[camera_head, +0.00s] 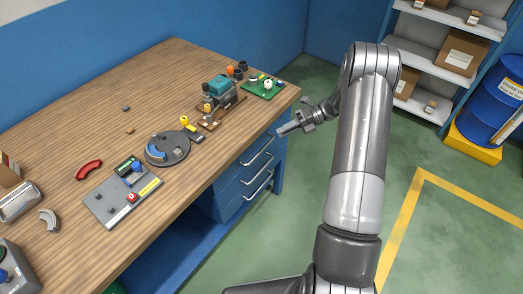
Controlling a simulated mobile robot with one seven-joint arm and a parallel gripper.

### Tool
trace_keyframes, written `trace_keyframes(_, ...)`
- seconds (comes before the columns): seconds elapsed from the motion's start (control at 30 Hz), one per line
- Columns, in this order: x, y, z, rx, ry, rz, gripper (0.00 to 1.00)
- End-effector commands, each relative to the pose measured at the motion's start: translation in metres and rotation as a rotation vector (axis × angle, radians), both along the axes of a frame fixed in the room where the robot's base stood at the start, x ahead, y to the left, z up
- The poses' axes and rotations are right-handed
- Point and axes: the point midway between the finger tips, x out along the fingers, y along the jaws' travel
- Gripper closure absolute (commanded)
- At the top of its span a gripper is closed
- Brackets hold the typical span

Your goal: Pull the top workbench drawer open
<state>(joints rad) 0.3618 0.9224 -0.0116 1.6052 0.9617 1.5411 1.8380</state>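The wooden-topped workbench (75,118) fills the left and middle of the head view. Under its right end is a blue drawer unit with several drawers, each with a pale bar handle. The top drawer (246,171) appears shut, and its handle (259,151) is the highest one. My gripper (281,132) is at the end of my arm, to the upper right of that handle and near the bench's right edge. It looks apart from the handle. The fingers are small and seen edge-on, so their opening is unclear.
The benchtop holds a teal machine (218,88), a green board (262,86), a round grey fixture (166,149) and a grey control panel (122,194). A shelf with boxes (463,53) and a blue barrel (497,98) stand at right. The green floor (290,225) before the drawers is clear.

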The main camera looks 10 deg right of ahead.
Motion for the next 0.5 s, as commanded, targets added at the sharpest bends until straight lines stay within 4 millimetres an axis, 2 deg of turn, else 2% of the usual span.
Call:
trace_keyframes(0.03,0.003,-0.004,-0.019,0.031,0.067,-0.038,0.78)
trace_keyframes(0.2,0.011,-0.016,-0.063,0.124,0.263,-0.152,0.78)
trace_keyframes(0.33,0.013,-0.022,-0.085,0.17,0.358,-0.201,0.78)
trace_keyframes(0.5,0.014,-0.021,-0.095,0.195,0.406,-0.224,0.78)
